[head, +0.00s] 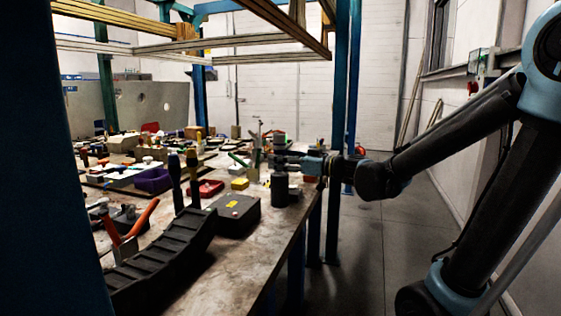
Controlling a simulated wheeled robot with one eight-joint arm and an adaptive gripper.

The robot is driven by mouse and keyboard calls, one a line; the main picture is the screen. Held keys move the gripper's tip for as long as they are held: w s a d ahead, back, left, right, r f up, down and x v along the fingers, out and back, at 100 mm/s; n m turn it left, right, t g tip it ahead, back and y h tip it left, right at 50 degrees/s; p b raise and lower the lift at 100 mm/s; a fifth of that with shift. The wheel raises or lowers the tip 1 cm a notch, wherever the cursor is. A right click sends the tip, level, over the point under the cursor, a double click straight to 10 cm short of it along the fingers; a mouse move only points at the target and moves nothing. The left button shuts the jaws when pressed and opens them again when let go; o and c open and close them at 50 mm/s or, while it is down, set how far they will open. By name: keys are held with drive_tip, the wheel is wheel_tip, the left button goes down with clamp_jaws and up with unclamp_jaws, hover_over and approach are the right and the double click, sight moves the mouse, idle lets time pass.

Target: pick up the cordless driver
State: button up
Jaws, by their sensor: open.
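My gripper (284,161) reaches in from the right over the right edge of the workbench. It is small and dark in this view. It is open, and its fingers point left. A dark upright object (280,189), roughly cylindrical, stands directly below the fingers near the bench edge. I cannot tell for sure whether this is the cordless driver, nor whether the fingers touch it. No other thing is clearly recognisable as the driver among the small tools.
The workbench (240,272) is crowded with tools. A long black rack (165,262) lies in front. Blue posts and overhead beams frame the bench; floor (410,250) at right is clear.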

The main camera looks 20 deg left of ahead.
drive_tip(key=shift+a, duration=0.3)
clamp_jaws()
drive_tip(key=shift+r, duration=7.3)
